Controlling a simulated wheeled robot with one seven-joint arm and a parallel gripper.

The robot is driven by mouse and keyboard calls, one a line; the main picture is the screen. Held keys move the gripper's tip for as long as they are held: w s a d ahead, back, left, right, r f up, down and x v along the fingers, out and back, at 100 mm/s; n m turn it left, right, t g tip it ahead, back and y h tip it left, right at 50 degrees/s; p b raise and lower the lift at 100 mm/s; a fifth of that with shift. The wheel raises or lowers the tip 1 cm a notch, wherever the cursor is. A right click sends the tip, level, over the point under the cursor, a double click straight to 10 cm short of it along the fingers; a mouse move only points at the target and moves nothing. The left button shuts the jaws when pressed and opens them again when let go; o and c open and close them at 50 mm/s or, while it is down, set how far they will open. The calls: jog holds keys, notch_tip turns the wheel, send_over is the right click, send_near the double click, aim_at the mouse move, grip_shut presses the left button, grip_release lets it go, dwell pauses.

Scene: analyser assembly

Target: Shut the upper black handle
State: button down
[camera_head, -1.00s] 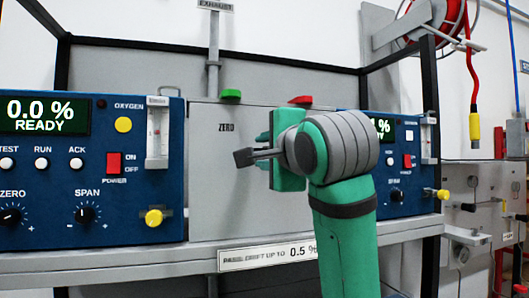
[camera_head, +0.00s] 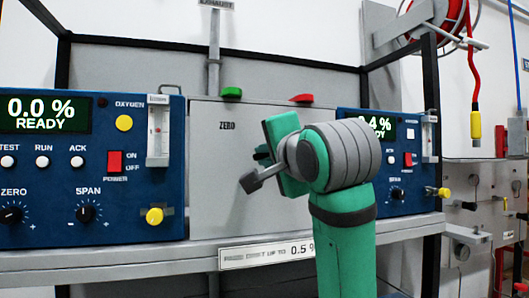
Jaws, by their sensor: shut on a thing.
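My gripper (camera_head: 264,156) is at the grey panel (camera_head: 215,180) marked ZERO, between the two blue analysers. Its green hand is tilted, with the top leaning left. A grey part of my wrist points down and left. The hand and wrist cover the fingertips and nearly all of what they hold. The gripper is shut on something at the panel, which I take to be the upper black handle. The handle itself cannot be made out, so its angle cannot be told.
The left blue analyser (camera_head: 90,190) reads 0.0 % READY. The right blue analyser (camera_head: 405,175) is partly behind my arm. A green piece (camera_head: 231,92) and a red piece (camera_head: 301,98) sit on the panel's top edge. A grey shelf (camera_head: 130,262) runs below.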

jog(key=shift+w+d+f+n, duration=0.2)
jog(key=shift+d+f+n, duration=0.35)
jog(key=shift+n, duration=1.9)
jog(key=shift+w+d+f+n, duration=0.2)
jog(key=shift+d+f+n, duration=0.35)
jog(key=shift+n, duration=1.85)
jog(key=shift+w+d+f+n, duration=0.25)
jog(key=shift+d+n, duration=0.45)
jog(key=shift+n, duration=1.75)
jog(key=c, duration=1.8)
grip_release()
jog(key=shift+f, duration=0.1)
jog(key=shift+o, duration=0.2)
jog(key=v, duration=1.1)
jog(key=shift+w, duration=0.1)
